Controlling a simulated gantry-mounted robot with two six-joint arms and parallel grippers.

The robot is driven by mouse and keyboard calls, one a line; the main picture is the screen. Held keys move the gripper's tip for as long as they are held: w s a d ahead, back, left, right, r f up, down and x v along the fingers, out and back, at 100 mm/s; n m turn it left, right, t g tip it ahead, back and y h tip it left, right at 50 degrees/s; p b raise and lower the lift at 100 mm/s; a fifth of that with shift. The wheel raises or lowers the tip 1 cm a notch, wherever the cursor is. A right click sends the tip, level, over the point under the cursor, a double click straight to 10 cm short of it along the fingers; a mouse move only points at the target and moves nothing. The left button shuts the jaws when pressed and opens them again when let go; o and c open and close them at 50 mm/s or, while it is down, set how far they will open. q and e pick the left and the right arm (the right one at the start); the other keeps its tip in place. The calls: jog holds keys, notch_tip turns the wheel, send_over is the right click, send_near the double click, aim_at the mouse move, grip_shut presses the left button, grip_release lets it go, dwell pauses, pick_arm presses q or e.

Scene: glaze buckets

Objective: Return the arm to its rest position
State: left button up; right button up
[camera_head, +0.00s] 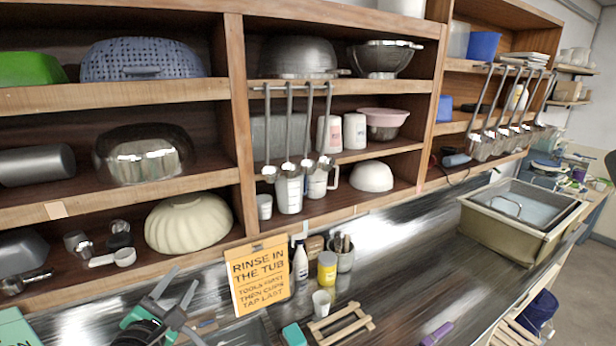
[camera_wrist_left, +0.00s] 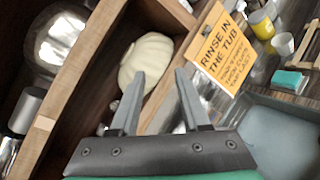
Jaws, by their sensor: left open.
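My left gripper (camera_head: 176,292) shows at the bottom left of the head view, in front of the lower shelf edge and left of the orange sign. Its two fingers stand apart with nothing between them. In the left wrist view the open fingers (camera_wrist_left: 155,92) point toward the shelf with the cream fluted bowl (camera_wrist_left: 146,60). They appear in front of the bowl; I cannot tell the exact gap. My right gripper is not in either view.
The orange "Rinse in the tub" sign (camera_head: 260,276) stands right of my left gripper. A yellow jar (camera_head: 327,268), white cup (camera_head: 321,303), wooden rack (camera_head: 341,325) and teal block (camera_head: 294,335) stand on the counter. A sink tub (camera_head: 520,222) is at right. The counter's middle is mostly clear.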

pick_arm(q)
jog(key=s+d+r+m+t+h, duration=0.1)
jog(key=s+d+r+m+t, duration=0.15)
jog(key=r, duration=0.45)
jog(key=s+d+r+m+t+h+p, duration=0.1)
jog(key=s+d+r+m, duration=0.1)
jog(key=d+r+m, duration=0.35)
jog(key=s+d+r+m+t, duration=0.2)
jog(key=r, duration=0.7)
jog(key=s+d+r+m+t+h, duration=0.1)
jog(key=s+r+m+t, duration=0.4)
jog(key=s+r+m, duration=0.7)
jog(key=s+m+h, duration=0.1)
jog(key=s+m, duration=0.2)
jog(key=m, duration=0.4)
jog(key=shift+d+r, duration=0.15)
jog(key=shift+r, duration=0.15)
